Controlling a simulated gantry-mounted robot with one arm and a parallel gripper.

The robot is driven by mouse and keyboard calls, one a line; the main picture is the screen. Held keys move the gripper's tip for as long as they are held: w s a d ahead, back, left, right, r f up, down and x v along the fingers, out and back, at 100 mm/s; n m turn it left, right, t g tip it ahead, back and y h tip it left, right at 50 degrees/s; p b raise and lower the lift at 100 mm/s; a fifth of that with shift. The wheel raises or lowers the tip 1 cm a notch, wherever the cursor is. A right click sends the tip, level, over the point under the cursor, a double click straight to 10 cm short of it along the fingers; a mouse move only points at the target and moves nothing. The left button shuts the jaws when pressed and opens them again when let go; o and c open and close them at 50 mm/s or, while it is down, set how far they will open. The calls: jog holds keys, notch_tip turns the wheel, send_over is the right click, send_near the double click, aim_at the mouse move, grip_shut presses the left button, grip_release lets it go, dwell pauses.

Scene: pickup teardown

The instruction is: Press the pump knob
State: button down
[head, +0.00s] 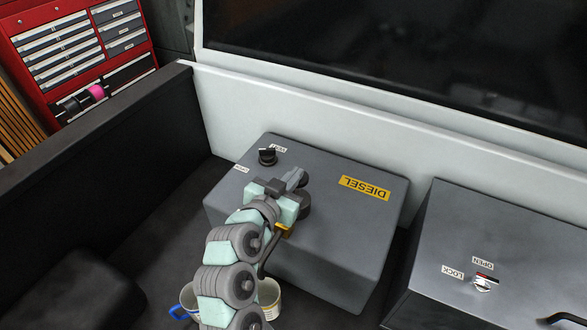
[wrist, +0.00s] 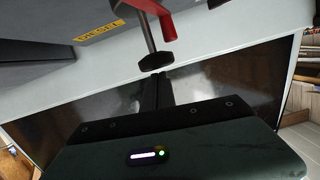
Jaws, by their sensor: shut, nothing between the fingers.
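A grey box with a yellow DIESEL label (head: 365,188) stands by the white wall in the head view. A black knob (head: 268,156) sits on its top near small white labels. My gripper (head: 296,178) is over the box, to the right of this knob. A dark round part (head: 305,205) beside it is partly hidden by my arm. In the wrist view, a grey stem ends in a dark round knob (wrist: 157,62), with a red part (wrist: 165,22) beside it. My gripper's shut, empty fingers (wrist: 156,84) point at this round knob. I cannot tell whether they touch. I cannot tell which knob is the pump's.
A second grey box (head: 465,235) with OPEN and LOCK labels and a latch stands at the right. Two cups (head: 268,296) stand low in front of the DIESEL box, partly behind my arm. A dark side wall (head: 90,150) runs along the left; a red tool cabinet (head: 75,55) is behind it.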

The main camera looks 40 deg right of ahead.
aim_at(297, 190)
jog(key=shift+f, duration=0.1)
notch_tip(297, 190, down, 6)
jog(key=b, duration=0.6)
jog(key=shift+b, duration=0.4)
notch_tip(297, 190, up, 5)
jog(key=shift+s+r+p, duration=0.1)
jog(key=shift+p, duration=0.5)
jog(key=b+v, duration=0.1)
jog(key=v, duration=0.9)
jog(key=shift+f, duration=0.2)
jog(key=shift+r, duration=0.1)
